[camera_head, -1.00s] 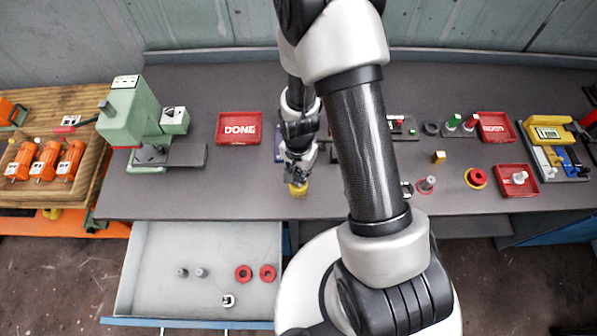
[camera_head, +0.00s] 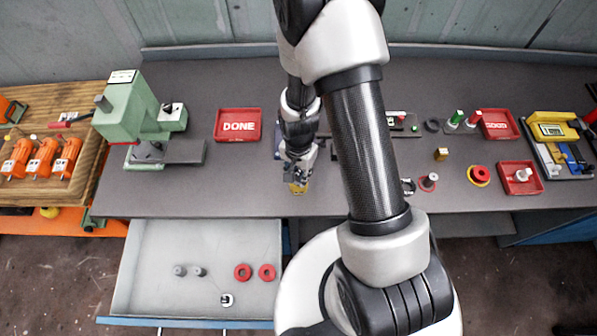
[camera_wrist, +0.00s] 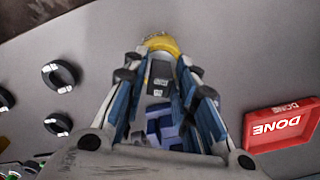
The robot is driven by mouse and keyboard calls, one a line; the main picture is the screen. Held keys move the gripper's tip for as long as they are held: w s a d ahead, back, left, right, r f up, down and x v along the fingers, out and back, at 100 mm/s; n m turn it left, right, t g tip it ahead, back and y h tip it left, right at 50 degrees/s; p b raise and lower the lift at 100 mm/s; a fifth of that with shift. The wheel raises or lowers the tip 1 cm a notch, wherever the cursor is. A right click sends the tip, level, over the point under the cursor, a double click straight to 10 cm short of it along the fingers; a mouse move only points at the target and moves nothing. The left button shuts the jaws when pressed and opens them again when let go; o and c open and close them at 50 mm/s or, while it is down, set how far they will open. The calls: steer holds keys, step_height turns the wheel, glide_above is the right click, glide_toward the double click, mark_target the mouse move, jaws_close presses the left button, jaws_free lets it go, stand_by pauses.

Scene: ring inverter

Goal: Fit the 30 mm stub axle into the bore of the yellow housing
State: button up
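My gripper (camera_head: 299,178) points down near the front edge of the grey bench, left of my forearm. A yellow part (camera_head: 298,188) is at its fingertips, and it also shows as a rounded yellow shape in the wrist view (camera_wrist: 163,43). The fingers hide most of it, so I cannot tell whether it is the housing, or whether they grip it. Grey pegs that look like stub axles show: a pair (camera_head: 180,271) in the open drawer, one on a red base (camera_head: 429,181), and a pale one (camera_head: 522,174) in a red tray. Their lengths cannot be told.
A green press (camera_head: 132,115) stands at the left. A red DONE tray (camera_head: 238,125) lies behind my gripper's left. A red-and-yellow ring part (camera_head: 479,175) and a small yellow block (camera_head: 441,154) are at the right. Bench left of my gripper is clear.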

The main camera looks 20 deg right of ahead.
mark_target(299, 172)
steer(key=shift+o, duration=1.3)
step_height(299, 172, up, 12)
